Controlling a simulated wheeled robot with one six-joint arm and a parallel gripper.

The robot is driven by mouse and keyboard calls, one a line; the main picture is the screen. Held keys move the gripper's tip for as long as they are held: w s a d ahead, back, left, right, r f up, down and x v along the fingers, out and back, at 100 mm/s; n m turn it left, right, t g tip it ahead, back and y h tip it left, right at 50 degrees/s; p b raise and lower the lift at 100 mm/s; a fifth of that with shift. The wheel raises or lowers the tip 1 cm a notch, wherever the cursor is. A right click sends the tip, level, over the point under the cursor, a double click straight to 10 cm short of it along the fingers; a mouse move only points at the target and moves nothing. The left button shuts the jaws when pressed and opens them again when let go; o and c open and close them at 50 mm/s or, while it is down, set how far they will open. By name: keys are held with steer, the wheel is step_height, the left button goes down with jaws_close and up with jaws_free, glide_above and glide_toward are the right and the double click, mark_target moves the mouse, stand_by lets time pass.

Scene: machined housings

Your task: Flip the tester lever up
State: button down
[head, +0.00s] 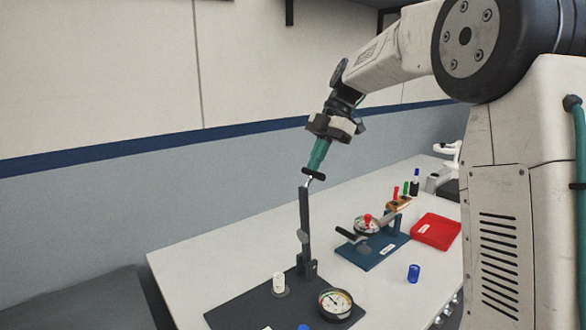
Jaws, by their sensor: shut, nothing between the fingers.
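The tester has a dark flat base (245,312) on the table and a tall dark upright post (304,215). A short silver rod at the top of the post leads up to a black crossbar (314,173), which looks like the lever's handle. My gripper (316,162) comes down from the upper right, its green fingers shut with nothing between them. The fingertips are right at the crossbar, just above it; I cannot tell whether they touch. A round dial gauge (336,303) and a white cylinder (279,283) are on the base.
A blue fixture plate (372,252) with a black-handled lever and red knob lies to the right. A blue cylinder (413,273) stands on the white table. The wall is behind.

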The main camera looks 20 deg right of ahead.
steer(key=d, duration=0.1)
steer(key=w+d+f, duration=0.1)
steer(key=d, duration=0.1)
steer(key=d+f, duration=0.1)
steer(key=d, duration=0.1)
steer(key=shift+w+f, duration=0.1)
steer(key=shift+w, duration=0.2)
steer(key=shift+d, duration=0.15)
steer(key=a+r, duration=0.3)
steer(key=w+d+r, duration=0.2)
steer(key=d+r, duration=0.3)
steer(key=d, duration=0.3)
steer(key=shift+d+r, duration=0.15)
steer(key=shift+r, duration=0.25)
